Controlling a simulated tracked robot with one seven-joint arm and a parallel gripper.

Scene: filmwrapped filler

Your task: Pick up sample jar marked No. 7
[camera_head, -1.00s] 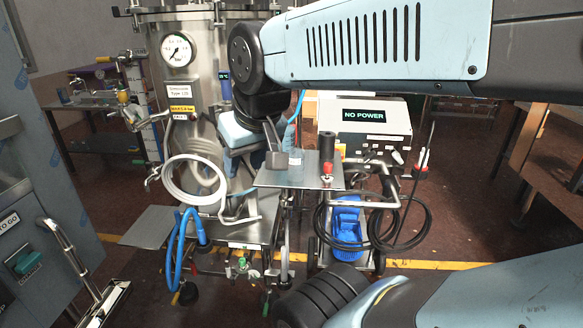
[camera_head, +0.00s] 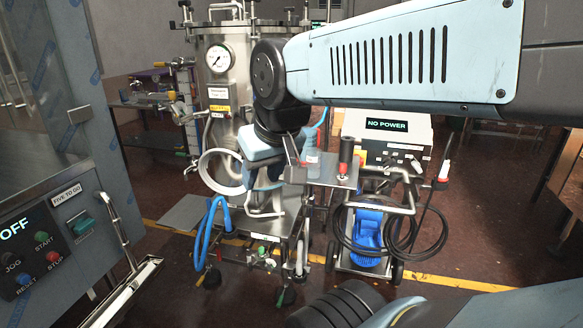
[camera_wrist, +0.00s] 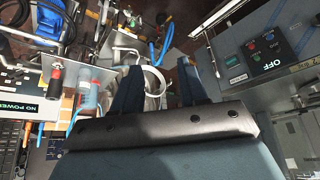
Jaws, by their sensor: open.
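A small clear-bluish jar with a pale label (camera_head: 312,160) stands upright on a small grey metal shelf (camera_head: 325,180); its number is not legible. It is probably the bluish and reddish container (camera_wrist: 86,92) left of my fingers in the wrist view. My gripper (camera_head: 293,148) is just left of the jar in the head view, partly hidden by its own wrist. In the wrist view my gripper (camera_wrist: 159,65) has its two dark fingers wide apart, with nothing held between them. The jar is outside the fingers.
A black cylinder with a red part (camera_head: 346,158) stands right of the jar on the shelf. A steel vessel with a gauge (camera_head: 218,58) is behind. A NO POWER box (camera_head: 386,125) stands at right. A control panel (camera_head: 32,250) is at front left.

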